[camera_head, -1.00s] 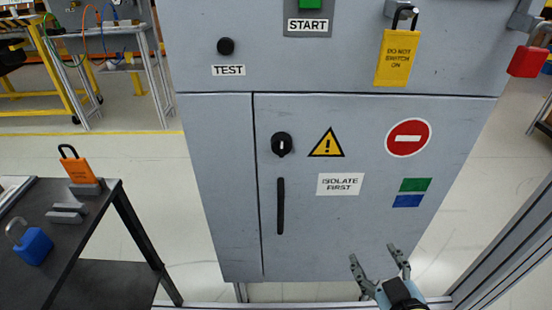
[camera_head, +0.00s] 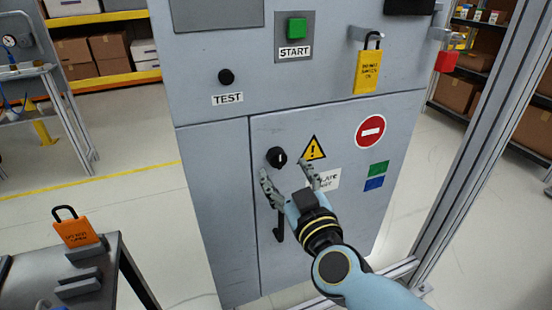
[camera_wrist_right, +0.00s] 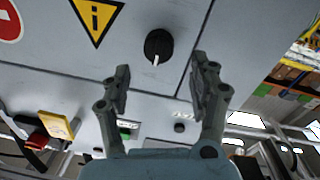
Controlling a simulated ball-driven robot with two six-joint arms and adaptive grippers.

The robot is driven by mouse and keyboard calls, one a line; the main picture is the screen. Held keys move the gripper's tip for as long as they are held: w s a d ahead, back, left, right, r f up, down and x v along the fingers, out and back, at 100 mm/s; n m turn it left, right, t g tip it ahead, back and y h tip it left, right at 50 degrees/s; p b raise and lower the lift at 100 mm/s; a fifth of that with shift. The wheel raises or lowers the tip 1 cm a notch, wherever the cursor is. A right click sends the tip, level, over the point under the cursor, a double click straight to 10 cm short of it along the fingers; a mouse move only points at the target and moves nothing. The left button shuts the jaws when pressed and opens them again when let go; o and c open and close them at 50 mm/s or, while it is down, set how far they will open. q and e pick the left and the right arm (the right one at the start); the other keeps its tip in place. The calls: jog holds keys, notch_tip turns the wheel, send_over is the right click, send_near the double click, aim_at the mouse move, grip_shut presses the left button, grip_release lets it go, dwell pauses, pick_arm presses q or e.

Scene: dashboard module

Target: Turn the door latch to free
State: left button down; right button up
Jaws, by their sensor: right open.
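The door latch (camera_head: 276,157) is a round black knob with a white mark, on the grey cabinet door (camera_head: 345,215) above a black bar handle (camera_head: 280,228). In the right wrist view the latch (camera_wrist_right: 158,46) lies beyond the fingertips, between their lines, with its white mark pointing to the lower edge of the knob. My right gripper (camera_head: 289,169) is open and empty, just below and in front of the latch in the head view. In the right wrist view the gripper (camera_wrist_right: 160,75) shows two spread fingers, apart from the latch. My left gripper is not in view.
A yellow tag padlock (camera_head: 368,70) and a red lock (camera_head: 446,61) hang at the cabinet's upper right. TEST button (camera_head: 226,77) and green START button (camera_head: 297,28) sit above the door. A dark table (camera_head: 110,270) with an orange padlock (camera_head: 75,228) stands at left.

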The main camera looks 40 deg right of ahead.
aim_at(278, 159)
jog(key=x, duration=0.5)
jog(key=shift+d, duration=0.1)
jog(key=c, duration=1.1)
